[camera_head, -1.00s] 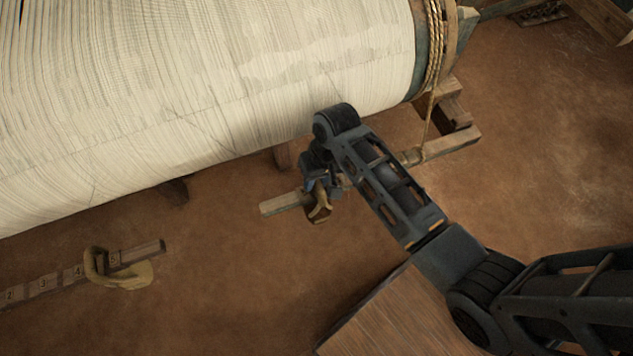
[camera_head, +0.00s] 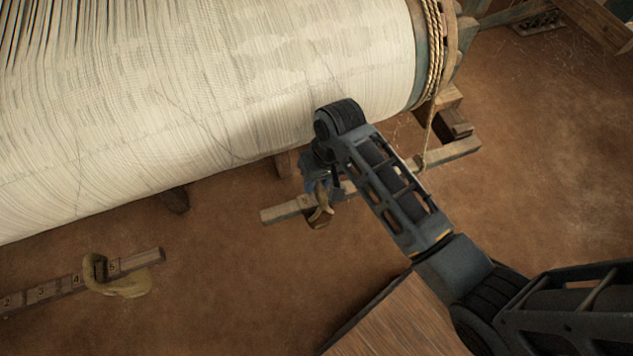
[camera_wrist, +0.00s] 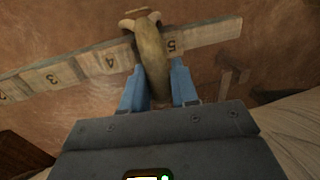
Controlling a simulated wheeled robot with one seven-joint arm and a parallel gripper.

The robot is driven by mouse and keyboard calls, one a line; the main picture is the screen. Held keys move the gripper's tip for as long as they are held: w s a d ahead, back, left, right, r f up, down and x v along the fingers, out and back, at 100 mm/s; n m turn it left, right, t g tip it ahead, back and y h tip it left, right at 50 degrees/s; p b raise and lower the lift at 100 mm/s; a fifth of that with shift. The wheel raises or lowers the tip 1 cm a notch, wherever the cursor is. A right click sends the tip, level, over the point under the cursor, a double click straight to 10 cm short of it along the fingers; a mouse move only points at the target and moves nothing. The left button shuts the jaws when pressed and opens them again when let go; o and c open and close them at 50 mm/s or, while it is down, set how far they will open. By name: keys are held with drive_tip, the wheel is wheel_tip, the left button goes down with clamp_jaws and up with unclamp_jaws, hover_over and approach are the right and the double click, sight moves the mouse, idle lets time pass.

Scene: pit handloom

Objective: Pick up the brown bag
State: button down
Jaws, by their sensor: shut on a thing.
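The brown bag (camera_head: 317,221) hangs at the near end of a wooden bar (camera_head: 283,209) below the big white roll. It is small in the head view and partly behind my gripper (camera_head: 320,188). In the wrist view the bag (camera_wrist: 151,52) is a tan, narrow shape lying across the numbered bar (camera_wrist: 205,33), beside the figure 5. My gripper's blue fingers (camera_wrist: 157,76) stand on either side of the bag and are shut on it. The bag still overlaps the bar; whether it touches the bar I cannot tell.
The white thread roll (camera_head: 200,90) lies close behind my gripper. A rope (camera_head: 432,55) wraps its right end. A wooden surface (camera_head: 405,320) is at the bottom. Brown floor between is clear.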

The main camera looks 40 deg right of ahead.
drive_tip(key=s+a, duration=0.2)
drive_tip(key=s, duration=0.6)
drive_tip(key=s+a+b, duration=0.1)
drive_tip(key=s+a, duration=0.2)
drive_tip(key=s, duration=0.5)
drive_tip(key=shift+s+a, duration=0.3)
drive_tip(key=shift+s, duration=0.1)
